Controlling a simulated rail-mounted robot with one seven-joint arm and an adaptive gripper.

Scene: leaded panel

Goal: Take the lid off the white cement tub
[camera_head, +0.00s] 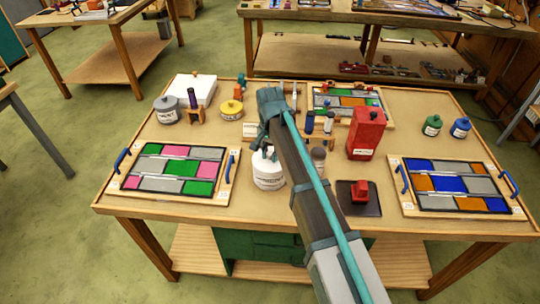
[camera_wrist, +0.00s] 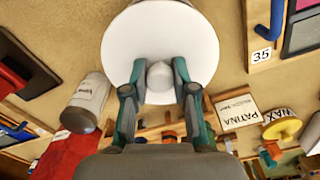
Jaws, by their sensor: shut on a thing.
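The white cement tub (camera_head: 268,180) stands on the workbench near the middle, just left of my arm. Its white round lid (camera_wrist: 160,35) has a rounded knob (camera_wrist: 160,83) on top and fills the upper middle of the wrist view. My gripper (camera_wrist: 160,78) is shut on this knob, one finger on each side. In the head view my gripper (camera_head: 266,149) is right above the tub and partly covers the lid. I cannot tell whether there is a gap between lid and tub. The lid hides most of the tub in the wrist view.
A red can (camera_head: 366,135) and a red block on a dark pad (camera_head: 372,208) are to the right. Coloured panels lie left (camera_head: 178,170) and right (camera_head: 455,187). A grey tub (camera_head: 167,111) and yellow-lidded tub (camera_head: 231,111) stand back left. Bare bench lies in front of the tub.

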